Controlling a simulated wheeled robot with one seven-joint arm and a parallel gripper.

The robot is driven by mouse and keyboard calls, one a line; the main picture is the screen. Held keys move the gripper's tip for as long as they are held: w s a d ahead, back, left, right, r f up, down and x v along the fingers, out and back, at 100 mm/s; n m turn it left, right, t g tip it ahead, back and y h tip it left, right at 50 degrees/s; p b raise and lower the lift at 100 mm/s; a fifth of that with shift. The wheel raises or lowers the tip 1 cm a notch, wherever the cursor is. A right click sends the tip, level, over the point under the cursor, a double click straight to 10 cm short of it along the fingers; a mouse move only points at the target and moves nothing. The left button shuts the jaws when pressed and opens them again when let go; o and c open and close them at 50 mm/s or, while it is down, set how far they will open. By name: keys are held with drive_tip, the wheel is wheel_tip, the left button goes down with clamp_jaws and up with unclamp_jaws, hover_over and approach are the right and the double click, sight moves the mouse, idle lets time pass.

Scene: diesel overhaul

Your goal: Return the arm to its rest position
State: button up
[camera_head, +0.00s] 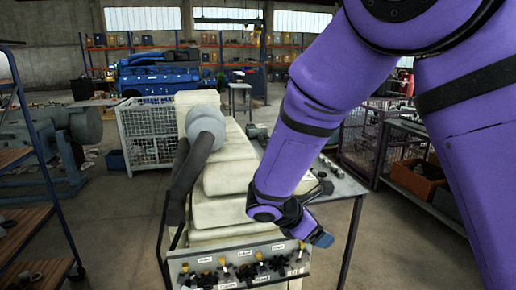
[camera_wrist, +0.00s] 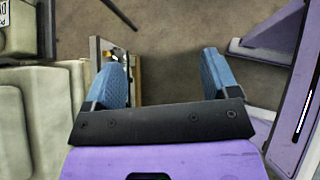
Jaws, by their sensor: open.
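My purple arm reaches down from the upper right in the head view, in front of a cream-coloured machine (camera_head: 228,172). My gripper (camera_head: 324,239) hangs at the right end of the machine's front panel (camera_head: 222,262). In the wrist view my gripper (camera_wrist: 165,68) shows two blue fingers spread wide apart. Nothing is between them but the concrete floor some way below. The cream machine (camera_wrist: 45,120) lies to the left of the fingers in the wrist view. The panel's edge (camera_wrist: 98,55) shows close beside the left finger; I cannot tell whether they touch.
A grey table (camera_head: 345,187) stands just behind and right of my gripper. A shelf rack (camera_head: 30,190) is at the far left. A wire mesh crate (camera_head: 150,130) stands behind the machine. An orange bin (camera_head: 418,180) sits on the right. Open floor (camera_head: 400,240) lies between table and right-hand racks.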

drive_tip(key=s+d+r+m+g+y, duration=0.1)
drive_tip(key=s+d+r+m+y, duration=0.2)
drive_tip(key=s+d+r+m, duration=0.3)
drive_tip(key=s+d+r+m+g+y, duration=0.1)
drive_tip(key=s+d+r+m+y, duration=0.15)
drive_tip(key=d+r+m, duration=0.45)
drive_tip(key=s+d+r+m+t+y, duration=0.1)
drive_tip(key=s+r+m+y, duration=0.1)
drive_tip(key=s+r+m, duration=0.2)
drive_tip(key=s+d+r+m+t+y, duration=0.1)
drive_tip(key=s+r+m, duration=0.3)
drive_tip(key=s, duration=0.6)
drive_tip(key=shift+d+m+t+y, duration=0.3)
drive_tip(key=shift+d+t+y, duration=0.05)
drive_tip(key=shift+d+t, duration=0.4)
